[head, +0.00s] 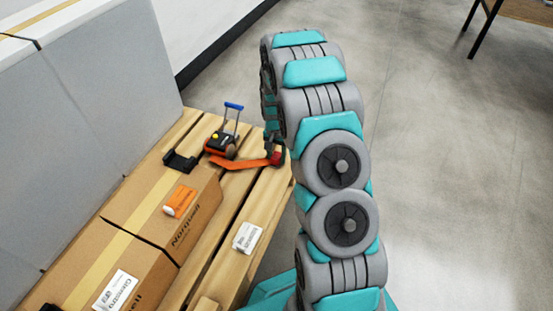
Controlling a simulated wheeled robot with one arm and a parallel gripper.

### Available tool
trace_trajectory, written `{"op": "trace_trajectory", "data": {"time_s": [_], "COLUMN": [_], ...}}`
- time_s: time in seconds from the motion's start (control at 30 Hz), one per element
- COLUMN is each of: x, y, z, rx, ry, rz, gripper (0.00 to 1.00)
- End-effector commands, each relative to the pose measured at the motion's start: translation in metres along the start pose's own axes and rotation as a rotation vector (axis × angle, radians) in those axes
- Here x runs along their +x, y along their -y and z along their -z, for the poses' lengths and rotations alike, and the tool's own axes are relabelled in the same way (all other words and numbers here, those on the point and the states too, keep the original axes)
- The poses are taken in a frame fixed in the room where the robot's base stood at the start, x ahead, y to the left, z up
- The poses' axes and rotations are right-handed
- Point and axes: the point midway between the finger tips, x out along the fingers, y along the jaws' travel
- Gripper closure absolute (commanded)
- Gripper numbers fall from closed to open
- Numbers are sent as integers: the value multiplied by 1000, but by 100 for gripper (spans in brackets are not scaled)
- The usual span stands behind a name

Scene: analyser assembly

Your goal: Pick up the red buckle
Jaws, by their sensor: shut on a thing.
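The red buckle (278,159) is a small red piece at the right end of an orange strap (240,164), near the edge of the wooden pallet. My gripper (273,148) reaches down from above and is shut on the red buckle. The fingers are small and partly dark in the head view, so the exact grip is hard to make out. I cannot tell whether the buckle touches the pallet.
An orange and black device with a blue handle (232,107) stands left of my gripper. A black bracket (180,162) lies beside it. Cardboard boxes (150,212) fill the pallet's near left part. A grey panel (80,120) borders the left.

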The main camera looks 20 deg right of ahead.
Motion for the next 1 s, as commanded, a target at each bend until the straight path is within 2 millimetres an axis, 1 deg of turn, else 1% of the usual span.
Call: {"op": "trace_trajectory", "data": {"time_s": [0.03, 0.17, 0.2, 0.57, 0.67, 0.77, 0.9, 0.93, 1.0], "x": [0, 0, 0, -3, -8, -18, -38, -40, -38], "y": [0, 0, 0, 0, 0, 0, 0, -1, -7], "z": [0, 0, 0, 0, 0, 0, 1, 0, -9], "rx": [0, 0, 0, 0, 0, 0, 0, 0, 0], "ry": [0, 0, 0, 0, 0, 0, -4, -3, 1], "rz": [0, 0, 0, 0, 0, 0, 2, 2, 0], "gripper": [84, 99, 100, 100, 100, 100, 100, 100, 100]}}
